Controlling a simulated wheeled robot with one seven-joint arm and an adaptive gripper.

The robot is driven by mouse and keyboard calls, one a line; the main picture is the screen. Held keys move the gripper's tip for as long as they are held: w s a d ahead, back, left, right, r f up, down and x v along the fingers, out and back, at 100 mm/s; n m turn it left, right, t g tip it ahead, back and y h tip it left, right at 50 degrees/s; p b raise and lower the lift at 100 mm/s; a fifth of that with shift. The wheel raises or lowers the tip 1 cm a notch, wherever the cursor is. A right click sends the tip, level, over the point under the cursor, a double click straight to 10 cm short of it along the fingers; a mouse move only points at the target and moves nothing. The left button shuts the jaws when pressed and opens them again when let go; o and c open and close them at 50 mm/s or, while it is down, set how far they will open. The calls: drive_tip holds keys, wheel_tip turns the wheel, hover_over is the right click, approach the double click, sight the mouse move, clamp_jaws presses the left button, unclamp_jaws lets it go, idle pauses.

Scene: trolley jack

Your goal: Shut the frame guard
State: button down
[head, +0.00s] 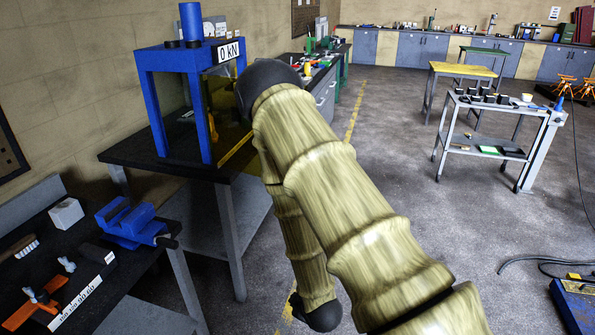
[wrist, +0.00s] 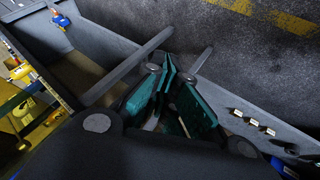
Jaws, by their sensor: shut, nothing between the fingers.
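The blue press frame (head: 202,118) stands on a dark bench at the left in the head view. A see-through, yellow-tinted guard (head: 230,105) shows at its right side, with a yellow strip along the lower edge. My arm covers part of the guard's right side, so I cannot tell how far it stands open. My gripper (wrist: 178,76) shows in the wrist view with its teal-padded fingers together and nothing between them. In the head view the gripper is hidden behind my arm, close to the guard. I cannot tell whether they touch.
A blue vise (head: 130,222) sits on the nearer bench at the lower left. The press bench (head: 150,160) has a dark top and grey legs. A trolley with small items (head: 490,103) stands at the right. The grey floor between is mostly clear.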

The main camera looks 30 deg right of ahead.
drive_tip(key=w+d+r+n+t+h, duration=0.1)
drive_tip(key=w+d+r+n+t, duration=0.3)
drive_tip(key=r, duration=0.5)
drive_tip(key=w+d+r+n+t+h+b, duration=0.1)
drive_tip(key=w+d+r+n+t, duration=0.1)
drive_tip(key=w+d+r, duration=0.55)
drive_tip(key=w+d+r+n+t+h, duration=0.1)
drive_tip(key=w+d+r+n+t, duration=0.2)
drive_tip(key=r, duration=0.8)
drive_tip(key=d+p+x, duration=0.1)
drive_tip(key=p+x, duration=0.4)
drive_tip(key=x, duration=0.8)
drive_tip(key=shift+f+p, duration=0.25)
drive_tip(key=shift+p, duration=0.05)
